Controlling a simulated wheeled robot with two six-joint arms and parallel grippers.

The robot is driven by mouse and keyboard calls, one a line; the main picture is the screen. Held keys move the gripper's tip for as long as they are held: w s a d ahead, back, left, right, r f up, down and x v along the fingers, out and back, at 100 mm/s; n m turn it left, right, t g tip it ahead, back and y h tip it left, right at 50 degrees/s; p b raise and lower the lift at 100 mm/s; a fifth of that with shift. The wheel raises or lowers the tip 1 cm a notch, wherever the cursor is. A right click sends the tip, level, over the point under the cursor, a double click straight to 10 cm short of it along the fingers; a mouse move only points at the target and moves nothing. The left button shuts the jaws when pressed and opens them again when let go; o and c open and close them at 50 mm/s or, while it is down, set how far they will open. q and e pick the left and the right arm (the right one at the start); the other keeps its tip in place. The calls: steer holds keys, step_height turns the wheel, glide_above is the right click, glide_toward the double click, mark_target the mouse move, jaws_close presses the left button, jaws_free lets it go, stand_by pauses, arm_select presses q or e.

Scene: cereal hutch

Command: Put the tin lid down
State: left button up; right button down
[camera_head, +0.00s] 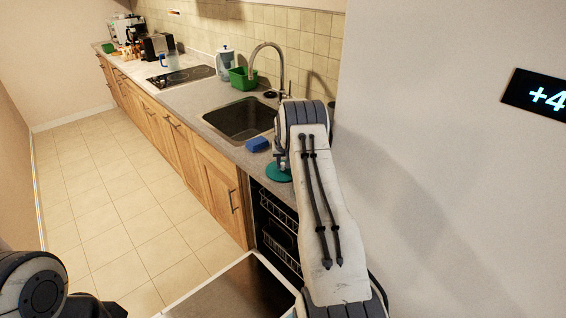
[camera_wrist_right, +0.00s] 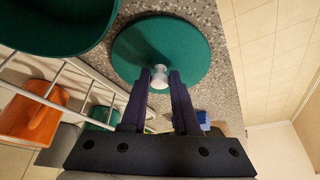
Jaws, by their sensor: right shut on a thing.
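The tin lid is a flat green disc with a pale knob; it shows in the head view (camera_head: 277,173) at the counter's near end, partly hidden by my right arm. In the right wrist view the lid (camera_wrist_right: 160,42) lies across the fingertips, over the speckled counter. My right gripper (camera_wrist_right: 160,80) is shut on the lid's knob. Whether the lid touches the counter or hovers just above it I cannot tell. My left gripper is out of view; only part of my left arm shows at lower left.
A blue sponge (camera_head: 257,144) lies beside the lid, near the sink (camera_head: 240,119). Below the counter an open dishwasher (camera_head: 277,222) shows its racks. A green rounded vessel (camera_wrist_right: 50,22) and an orange item (camera_wrist_right: 28,118) appear beside the lid in the wrist view. A wall stands at right.

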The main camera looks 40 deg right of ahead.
steer(key=c, duration=1.1)
jaws_free()
steer(key=shift+f, duration=0.15)
steer(key=o, duration=0.4)
steer(key=shift+o, duration=0.2)
steer(key=shift+r, duration=0.2)
steer(key=b+v, duration=0.3)
steer(key=v, duration=0.9)
